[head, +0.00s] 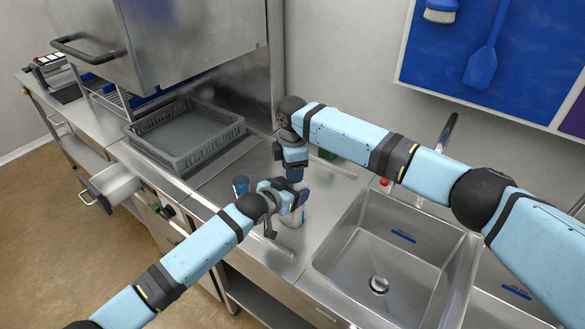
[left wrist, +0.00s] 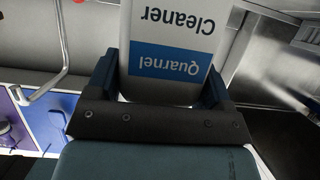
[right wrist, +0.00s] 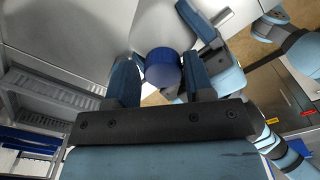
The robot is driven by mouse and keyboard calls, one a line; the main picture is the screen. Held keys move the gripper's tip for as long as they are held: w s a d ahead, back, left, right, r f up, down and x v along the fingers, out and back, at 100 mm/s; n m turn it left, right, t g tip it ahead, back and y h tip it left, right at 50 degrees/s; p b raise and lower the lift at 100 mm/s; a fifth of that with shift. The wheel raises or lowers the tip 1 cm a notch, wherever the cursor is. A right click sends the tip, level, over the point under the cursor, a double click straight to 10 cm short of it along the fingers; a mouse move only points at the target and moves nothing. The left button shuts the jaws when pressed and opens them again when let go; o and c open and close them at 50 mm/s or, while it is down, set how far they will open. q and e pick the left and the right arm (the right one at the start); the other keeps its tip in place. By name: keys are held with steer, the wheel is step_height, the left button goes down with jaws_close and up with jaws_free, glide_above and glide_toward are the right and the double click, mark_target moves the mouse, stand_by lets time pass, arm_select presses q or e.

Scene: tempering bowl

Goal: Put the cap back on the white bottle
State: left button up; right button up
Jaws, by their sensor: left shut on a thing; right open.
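The white bottle (left wrist: 172,28) fills the top of the left wrist view, its blue and white label reading "Quarnel Cleaner". My left gripper (left wrist: 160,85) is shut on its body, one finger on each side. In the head view a small part of the bottle (head: 296,218) shows below my left gripper (head: 290,200). The round blue cap (right wrist: 163,68) lies between the fingers of my right gripper (right wrist: 163,82), which is open with narrow gaps beside the cap. My right gripper (head: 295,172) points down just above the left one. I cannot tell whether the cap sits on the bottle neck.
A blue cup-like thing (head: 240,185) stands on the counter left of my grippers. A grey rack (head: 190,150) lies behind it. A steel sink (head: 385,270) is at the right. A small green thing (head: 327,154) is partly hidden behind my right arm.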

steer(key=shift+s+a+r, duration=0.15)
steer(key=shift+r, duration=0.3)
arm_select(q)
steer(key=shift+a, duration=0.2)
arm_select(e)
step_height(320, 180, up, 4)
steer(key=shift+f, duration=0.2)
arm_select(q)
steer(key=shift+d, duration=0.1)
arm_select(e)
step_height(320, 180, up, 4)
steer(key=n, duration=0.3)
steer(key=shift+f, duration=0.25)
steer(key=shift+f, duration=4.05)
steer(key=shift+c, duration=0.3)
